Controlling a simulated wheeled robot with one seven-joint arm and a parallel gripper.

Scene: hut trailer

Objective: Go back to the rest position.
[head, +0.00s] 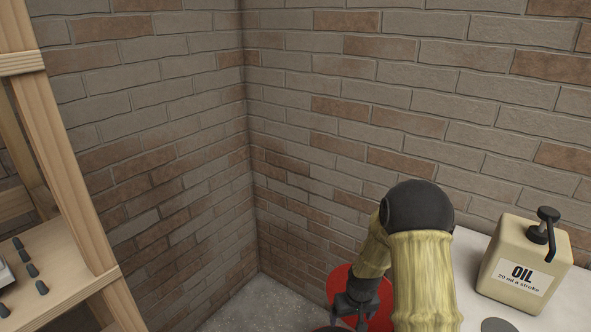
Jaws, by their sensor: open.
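My gripper (351,316) hangs low at the bottom of the head view, pointing down. It is dark grey, its fingers are apart, and I see nothing between them. My arm, in a pale yellow sleeve with a black joint, bends over just to its right and hides part of the area behind. A red rounded surface (341,283) shows behind and below the gripper. I cannot tell what it belongs to or whether the gripper touches it.
A cream oil can (521,263) with a black pump stands on a white surface (470,262) at right. A wooden shelf (75,262) with small dark pegs is at left. Brick walls meet in the corner; grey floor (258,300) shows clear below.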

